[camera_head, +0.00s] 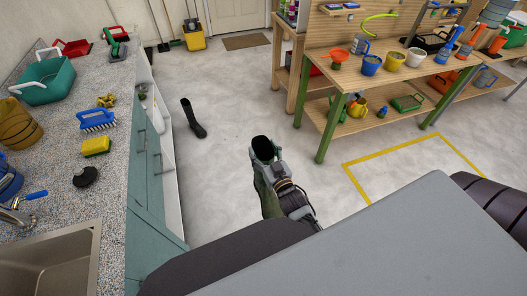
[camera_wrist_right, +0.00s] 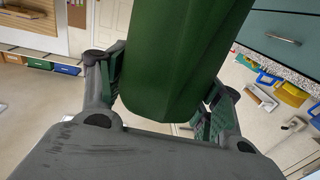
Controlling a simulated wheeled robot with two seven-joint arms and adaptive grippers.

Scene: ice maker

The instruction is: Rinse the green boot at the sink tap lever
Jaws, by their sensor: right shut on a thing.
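My right gripper (camera_head: 266,158) is shut on the green boot (camera_head: 268,198), held up in the air over the floor, to the right of the counter. The boot's dark opening faces up. In the right wrist view the green boot (camera_wrist_right: 178,60) fills the middle between the two finger pads. Much of the boot's lower part is hidden in the head view. The sink tap lever (camera_head: 36,195) is blue, on a metal tap at the left edge, above the steel sink (camera_head: 50,265). The boot is well apart from the tap. My left gripper is not in view.
The speckled counter (camera_head: 100,190) holds a blue brush (camera_head: 97,120), a yellow sponge (camera_head: 96,146), a black round thing (camera_head: 86,177) and a green basket (camera_head: 45,80). A wooden workbench (camera_head: 380,75) is at the right. Floor between is clear.

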